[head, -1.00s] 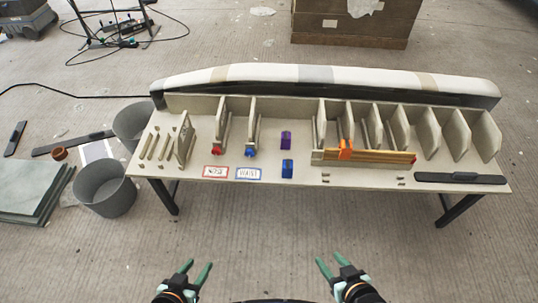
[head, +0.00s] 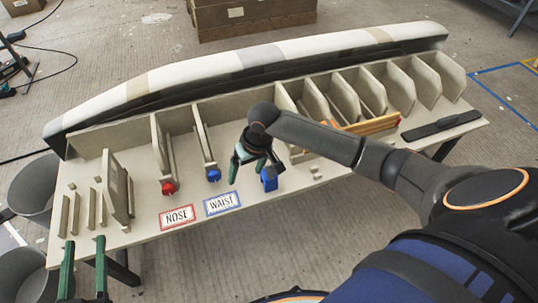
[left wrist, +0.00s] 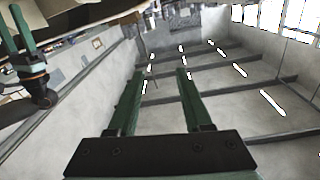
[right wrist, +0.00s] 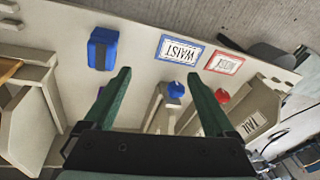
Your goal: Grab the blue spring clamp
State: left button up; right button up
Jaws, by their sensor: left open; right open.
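A boxy blue piece (head: 269,179), which I take for the blue spring clamp, sits near the table's front edge, partly covered by my right gripper (head: 255,172) in the head view. In the right wrist view the blue piece (right wrist: 102,48) lies beyond and left of the left fingertip, apart from the fingers. That gripper (right wrist: 158,74) is open and empty above the table. A smaller round blue piece (head: 214,175) is at the end of a rib by the WAIST card.
A red piece (head: 168,188) sits at a rib end by the NOSE card (head: 177,217). The WAIST card (head: 224,203) lies beside it. Upright ribs and an orange-brown bar (head: 375,124) stand right of the clamp. A dark bar (head: 441,126) lies at the right end.

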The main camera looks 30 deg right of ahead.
aim_at(269, 172)
jog(key=d+m+b, duration=0.1)
jog(key=d+b, duration=0.1)
jog(key=d+g+h+b, duration=0.1)
jog(key=d, duration=0.2)
jog(key=w+d+m+g+h+b, duration=0.1)
jog(key=d+b, duration=0.1)
jog(key=d, duration=0.1)
jog(key=shift+f+m+b, duration=0.25)
jog(key=shift+m+b, duration=0.05)
jog(key=shift+b, duration=0.05)
notch_tip(269, 172, down, 3)
jog(key=shift+r+b, duration=0.15)
jog(key=shift+b, duration=0.4)
jog(key=shift+f, duration=0.35)
notch_tip(269, 172, down, 5)
jog(key=b, duration=0.3)
jog(key=shift+w+d+f, duration=0.1)
jog(key=shift+w, duration=0.05)
pick_arm(q)
jog(key=s+d+r+m+t+h, duration=0.2)
jog(key=s+r+m+t+h, duration=0.2)
jog(key=s+r+m+h, duration=0.3)
notch_tip(269, 172, up, 4)
jog(key=h, duration=0.3)
jog(key=shift+s+d+f, duration=0.15)
jog(key=shift+f, duration=0.05)
pick_arm(e)
grip_shut()
